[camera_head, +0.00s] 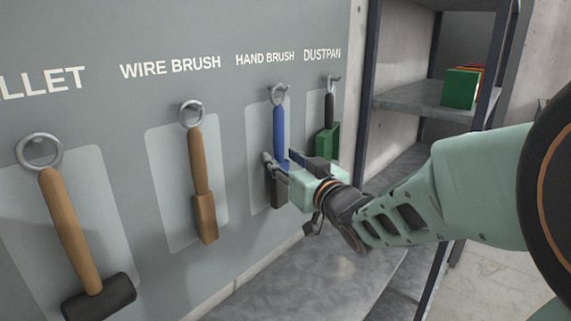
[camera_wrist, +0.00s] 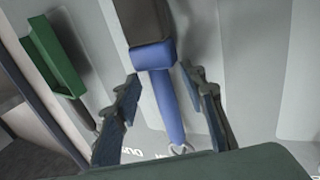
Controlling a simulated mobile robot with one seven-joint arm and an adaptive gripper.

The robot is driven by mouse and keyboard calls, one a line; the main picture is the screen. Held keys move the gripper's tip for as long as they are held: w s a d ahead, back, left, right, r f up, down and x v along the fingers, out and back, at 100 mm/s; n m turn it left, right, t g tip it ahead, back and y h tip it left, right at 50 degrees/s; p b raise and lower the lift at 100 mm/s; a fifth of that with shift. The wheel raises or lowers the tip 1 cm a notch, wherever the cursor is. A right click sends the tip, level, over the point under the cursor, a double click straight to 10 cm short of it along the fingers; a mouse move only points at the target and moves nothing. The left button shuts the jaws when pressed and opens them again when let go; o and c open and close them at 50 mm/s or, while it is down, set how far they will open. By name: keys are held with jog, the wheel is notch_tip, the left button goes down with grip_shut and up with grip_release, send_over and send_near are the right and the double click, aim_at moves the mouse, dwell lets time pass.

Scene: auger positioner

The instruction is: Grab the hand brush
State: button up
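The hand brush (camera_head: 279,130) hangs from a ring hook on the grey wall board, under the words HAND BRUSH. It has a blue handle and a dark bristle end pointing down. My gripper (camera_head: 279,166) is at the lower part of the brush. In the wrist view the hand brush (camera_wrist: 166,88) lies between the two spread fingers of my gripper (camera_wrist: 158,92), with visible gaps on both sides. The fingers are open and do not appear to touch the handle. In the head view my gripper hides part of the brush.
A green dustpan (camera_head: 327,138) hangs close on the right; it also shows in the wrist view (camera_wrist: 52,58). A wire brush (camera_head: 201,185) and a mallet (camera_head: 75,235) hang to the left. A metal shelf (camera_head: 425,98) with a green item (camera_head: 460,89) stands at the right.

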grip_shut()
jog(key=shift+r, duration=0.2)
dwell(0.3)
